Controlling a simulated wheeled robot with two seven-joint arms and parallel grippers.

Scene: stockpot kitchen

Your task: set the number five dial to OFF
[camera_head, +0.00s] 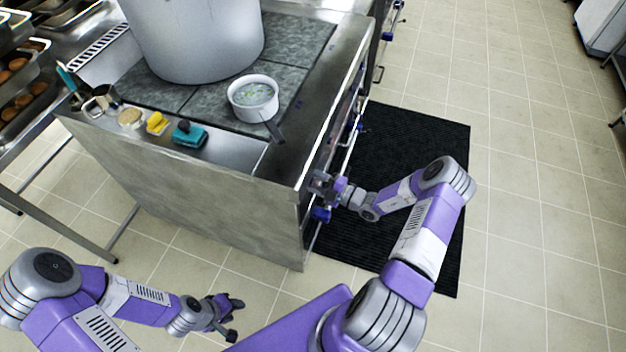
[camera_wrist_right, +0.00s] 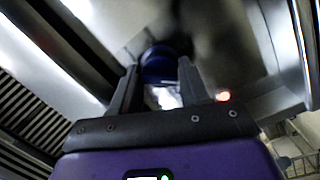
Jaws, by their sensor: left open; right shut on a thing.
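My right gripper (camera_head: 318,183) is at the front face of the steel stove (camera_head: 215,205), near its close end. In the right wrist view a dark blue dial (camera_wrist_right: 160,66) sits between the two fingers of my right gripper (camera_wrist_right: 158,92), which are shut on it. Its number and marks are not readable. Another blue dial (camera_head: 321,214) shows just below the right gripper in the head view. My left gripper (camera_head: 228,308) is open and empty over the floor, away from the stove.
A black mat (camera_head: 415,140) covers the floor before the stove front. A small orange-red light (camera_wrist_right: 223,96) glows beside the held dial.

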